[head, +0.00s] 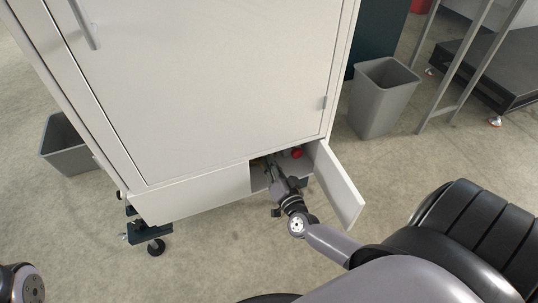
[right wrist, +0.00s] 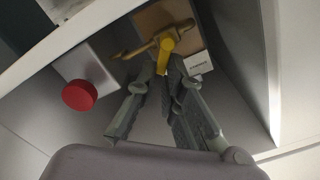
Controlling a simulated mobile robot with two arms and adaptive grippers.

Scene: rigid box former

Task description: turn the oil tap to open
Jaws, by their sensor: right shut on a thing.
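The oil tap (right wrist: 167,44) is yellow, with a thin cross lever and a stem pointing toward me, in front of a brown plate in the right wrist view. My right gripper (right wrist: 162,80) has its fingertips closed together on the stem's near end. In the head view my right gripper (head: 274,170) reaches into the low open compartment of the grey cabinet (head: 225,75). The tap cannot be made out there, behind the gripper and the cabinet edge. My left gripper is not in view; only a part of my left arm shows at the bottom left.
A red knob (right wrist: 79,95) on a grey box sits left of the tap; it also shows in the head view (head: 297,153). The small compartment door (head: 337,187) stands open right of my arm. Grey bins (head: 382,97) stand on both sides of the cabinet.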

